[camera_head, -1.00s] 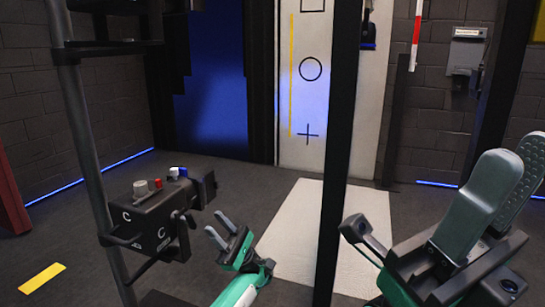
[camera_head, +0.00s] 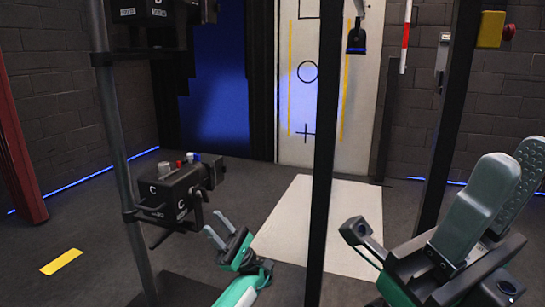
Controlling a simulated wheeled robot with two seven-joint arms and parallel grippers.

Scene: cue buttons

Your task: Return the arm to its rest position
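My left gripper (camera_head: 217,228) is at the lower centre-left, at the end of a green and white arm. Its two grey fingers point up and left with a gap between them, and it is empty. It is lower and to the right of a black button box (camera_head: 178,195) on a pole, apart from it in the picture. My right gripper (camera_head: 508,160) is large and close at the lower right. Its grey fingers point up, the nearer one partly covering the dotted pad of the other. It looks open, and nothing shows between the fingers.
Dark poles stand at the left (camera_head: 112,120), centre (camera_head: 322,150) and right (camera_head: 447,120). A second black box (camera_head: 150,10) is at the top left. A yellow box (camera_head: 490,29) with a red button is at the upper right. A pale mat (camera_head: 300,215) lies on open floor.

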